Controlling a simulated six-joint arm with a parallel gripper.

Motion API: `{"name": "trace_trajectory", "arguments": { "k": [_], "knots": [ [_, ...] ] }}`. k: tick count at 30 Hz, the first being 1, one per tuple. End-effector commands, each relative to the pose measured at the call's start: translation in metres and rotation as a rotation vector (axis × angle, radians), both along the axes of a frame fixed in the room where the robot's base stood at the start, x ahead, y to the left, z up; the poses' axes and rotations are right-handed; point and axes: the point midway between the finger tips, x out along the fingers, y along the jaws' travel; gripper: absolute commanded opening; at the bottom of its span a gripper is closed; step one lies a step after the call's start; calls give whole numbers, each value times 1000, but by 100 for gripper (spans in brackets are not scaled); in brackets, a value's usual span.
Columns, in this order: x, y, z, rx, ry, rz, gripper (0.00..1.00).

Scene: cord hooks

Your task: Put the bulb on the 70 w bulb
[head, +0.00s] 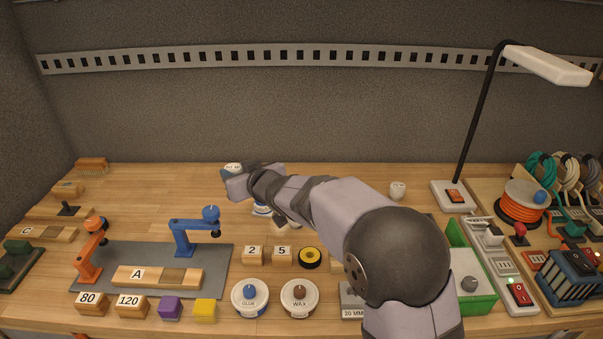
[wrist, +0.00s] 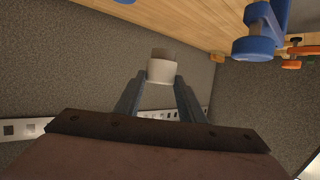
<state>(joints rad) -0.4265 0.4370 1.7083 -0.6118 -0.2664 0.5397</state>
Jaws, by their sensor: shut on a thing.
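My gripper (wrist: 161,82) is shut on a white, round-sided piece (wrist: 161,70) with a grey-brown end, seen in the wrist view. It seems to be the bulb, but its shape is partly hidden between the fingers. No 70 w marking can be read in either view.
A lamp (head: 468,130) rises behind.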

Motion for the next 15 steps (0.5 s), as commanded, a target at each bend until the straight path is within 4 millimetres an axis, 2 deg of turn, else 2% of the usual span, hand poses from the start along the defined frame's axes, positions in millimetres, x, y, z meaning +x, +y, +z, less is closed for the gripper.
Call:
{"name": "trace_trajectory", "arguments": {
  "k": [4, 8, 11, 15],
  "knots": [
    [6, -10, 2, 1, -2, -18, 13],
    [18, -36, 4, 0, -1, -59, 13],
    [31, -67, 0, 0, 2, -110, 13],
    [51, -125, -11, 0, 3, -203, 13]
  ]
}}
